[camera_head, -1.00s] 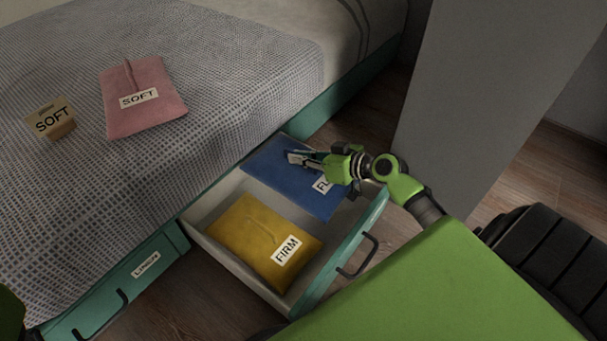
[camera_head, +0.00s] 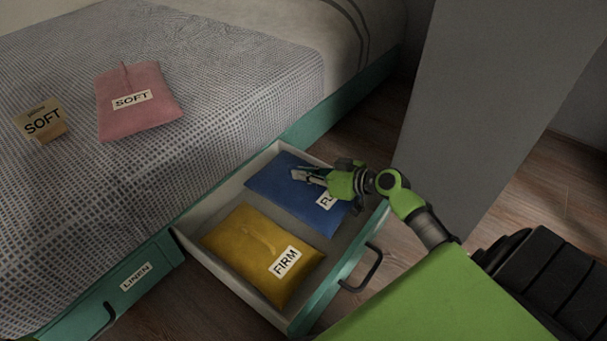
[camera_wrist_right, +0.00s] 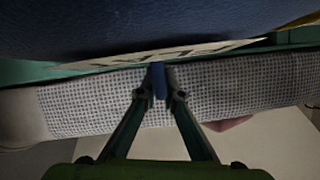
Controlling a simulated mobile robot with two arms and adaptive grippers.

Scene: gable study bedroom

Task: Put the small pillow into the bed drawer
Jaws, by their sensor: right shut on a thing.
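A blue pillow (camera_head: 283,177) lies in the open bed drawer (camera_head: 185,239), on its far side; its label is partly hidden by my right gripper. A yellow pillow (camera_head: 250,240) labelled FIRM lies beside it in the near part. My right gripper (camera_head: 305,175) is over the blue pillow. In the right wrist view its fingers (camera_wrist_right: 160,92) are shut on a narrow blue tab, with the large blue pillow surface (camera_wrist_right: 150,25) above in the picture. A pink pillow (camera_head: 150,117) labelled SOFT lies on the bed. My left gripper is out of view.
A small card (camera_head: 42,118) reading SOFT stands on the bed (camera_head: 230,75), left of the pink pillow. A teal drawer front (camera_head: 112,292) labelled LINEN is at the lower left. A grey wall or panel (camera_head: 470,110) rises close behind my right arm.

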